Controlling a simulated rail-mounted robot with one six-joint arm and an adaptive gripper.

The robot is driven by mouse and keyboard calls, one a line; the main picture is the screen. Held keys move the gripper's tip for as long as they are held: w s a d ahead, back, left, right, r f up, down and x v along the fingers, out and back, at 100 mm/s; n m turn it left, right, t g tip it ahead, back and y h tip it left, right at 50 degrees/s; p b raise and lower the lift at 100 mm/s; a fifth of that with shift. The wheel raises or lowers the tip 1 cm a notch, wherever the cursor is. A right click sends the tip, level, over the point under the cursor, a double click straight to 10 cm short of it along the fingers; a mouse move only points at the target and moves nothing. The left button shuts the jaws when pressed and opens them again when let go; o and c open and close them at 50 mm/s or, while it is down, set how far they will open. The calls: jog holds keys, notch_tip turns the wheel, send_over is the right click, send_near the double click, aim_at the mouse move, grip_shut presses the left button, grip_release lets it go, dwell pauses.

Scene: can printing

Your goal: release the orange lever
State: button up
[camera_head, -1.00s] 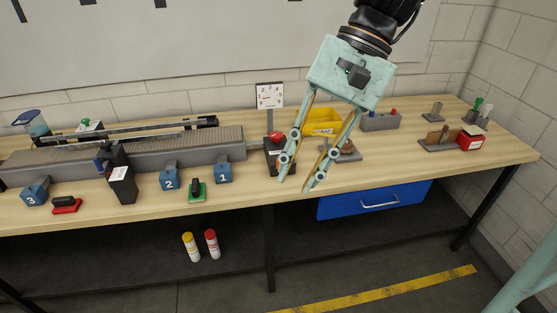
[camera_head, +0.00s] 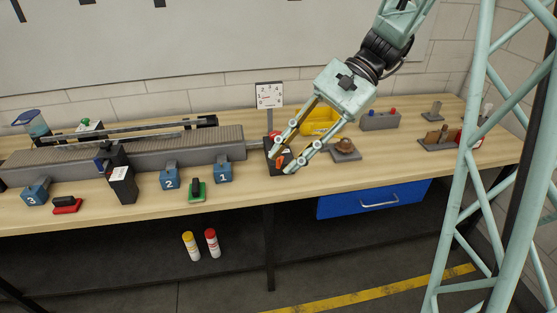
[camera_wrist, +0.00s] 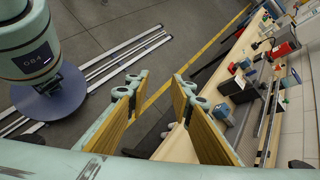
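A small orange piece (camera_head: 281,160), which looks like the orange lever, shows on the front of a black box on the bench. The black box (camera_head: 270,149) has a red knob (camera_head: 274,135) on top and is partly hidden by my fingers. My gripper (camera_head: 279,166) is angled down to the left over the box's front, its fingertips on either side of the orange piece in this view. Whether they touch it I cannot tell. In the wrist view my gripper (camera_wrist: 163,78) has its two fingers apart, with nothing seen between them.
A gauge panel (camera_head: 269,95) stands behind the box. A yellow bin (camera_head: 321,120) and a grey plate with a brown part (camera_head: 344,148) lie to the right. Blue block 1 (camera_head: 223,170) and a conveyor (camera_head: 180,147) are to the left. A blue drawer (camera_head: 372,199) hangs below.

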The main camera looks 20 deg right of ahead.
jog(key=w+d+f+m+t+y, duration=0.1)
jog(key=w+d+f+m+y, duration=0.25)
jog(key=w+f, duration=0.4)
jog(key=m+t+y+p, duration=0.1)
jog(key=m+t+y, duration=0.3)
jog(key=m+t, duration=0.35)
send_near(278, 160)
jog(key=v, duration=0.3)
jog(key=shift+d+f+m+t, duration=0.25)
jog(key=shift+d+m, duration=0.2)
jog(key=shift+m, duration=0.25)
jog(key=shift+w+a, duration=0.1)
jog(key=shift+a, duration=0.05)
jog(key=shift+x, duration=6.8)
jog(key=shift+f, duration=0.1)
grip_shut()
